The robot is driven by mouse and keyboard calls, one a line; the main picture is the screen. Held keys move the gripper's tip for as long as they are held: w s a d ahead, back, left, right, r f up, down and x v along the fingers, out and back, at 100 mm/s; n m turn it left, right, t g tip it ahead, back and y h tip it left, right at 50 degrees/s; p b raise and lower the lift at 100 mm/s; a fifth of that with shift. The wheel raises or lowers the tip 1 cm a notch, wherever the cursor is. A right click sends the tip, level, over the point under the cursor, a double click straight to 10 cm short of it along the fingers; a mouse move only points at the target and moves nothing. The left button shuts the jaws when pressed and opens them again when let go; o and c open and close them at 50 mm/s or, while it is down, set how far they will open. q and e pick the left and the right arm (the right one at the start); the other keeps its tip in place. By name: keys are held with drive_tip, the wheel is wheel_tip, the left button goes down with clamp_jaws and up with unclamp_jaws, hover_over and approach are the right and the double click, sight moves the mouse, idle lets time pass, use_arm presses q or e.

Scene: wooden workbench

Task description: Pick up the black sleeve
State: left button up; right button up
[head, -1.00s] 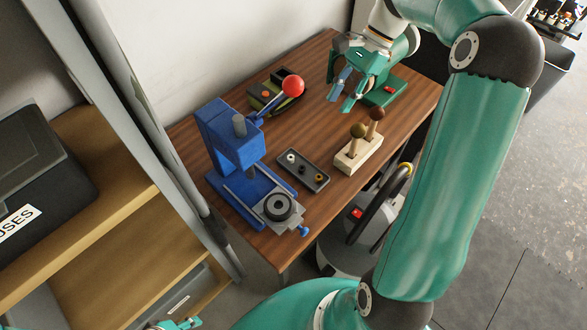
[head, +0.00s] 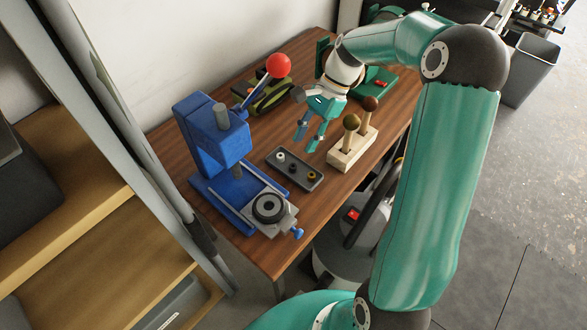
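The black sleeve (head: 292,168) is a small dark ring-like piece in the middle of a grey tray (head: 274,155) on the workbench. A white sleeve (head: 281,158) is on its left and a brass-coloured one (head: 311,175) on its right. My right gripper (head: 305,144) is above the bench just behind the tray, fingers pointing down, apart and empty. It does not touch the sleeve. My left gripper is not in view.
A blue arbor press (head: 210,140) with a red-knobbed lever (head: 279,65) and a round black plate (head: 269,207) stands left of the tray. A wooden block with two knobbed tools (head: 350,146) stands right. Behind are a green-and-black device (head: 270,97) and a green fixture (head: 372,84).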

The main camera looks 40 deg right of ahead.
sight(294, 165)
drive_tip(key=shift+b+x, duration=0.5)
drive_tip(key=shift+x, duration=3.1)
drive_tip(key=shift+s, duration=0.15)
drive_tip(key=c, duration=0.5)
